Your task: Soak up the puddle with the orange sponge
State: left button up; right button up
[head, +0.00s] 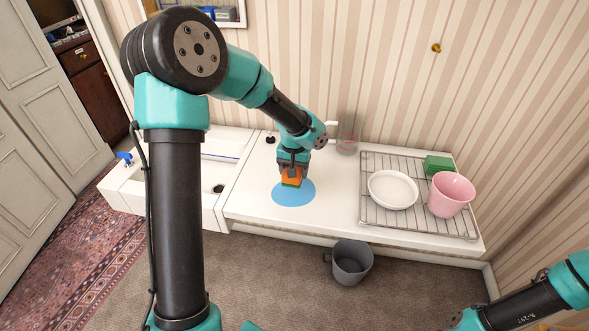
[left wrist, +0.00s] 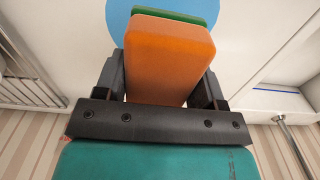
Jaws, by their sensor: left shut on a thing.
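The orange sponge (head: 291,176) with a green side is held in my left gripper (head: 292,170), over the back part of the blue puddle (head: 294,195) on the white counter. In the left wrist view the sponge (left wrist: 168,55) sits between both fingers of the left gripper (left wrist: 165,85), and the puddle (left wrist: 205,10) shows behind it. I cannot tell whether the sponge touches the puddle. My right arm shows at the lower right of the head view, but its gripper cannot be made out.
A wire rack (head: 375,213) on the right of the counter (head: 330,205) holds a white plate (head: 392,189), a pink pot (head: 451,194) and a green block (head: 438,165). A clear glass (head: 347,140) stands behind. A grey bucket (head: 351,262) stands below the front edge. A sink (head: 215,170) is left.

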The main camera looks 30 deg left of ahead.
aim_at(294, 192)
pick_arm(q)
jog(key=shift+f, duration=2.8)
jog(key=shift+f, duration=0.6)
dwell(0.4)
jog(key=shift+r, duration=0.1)
jog(key=shift+r, duration=3.5)
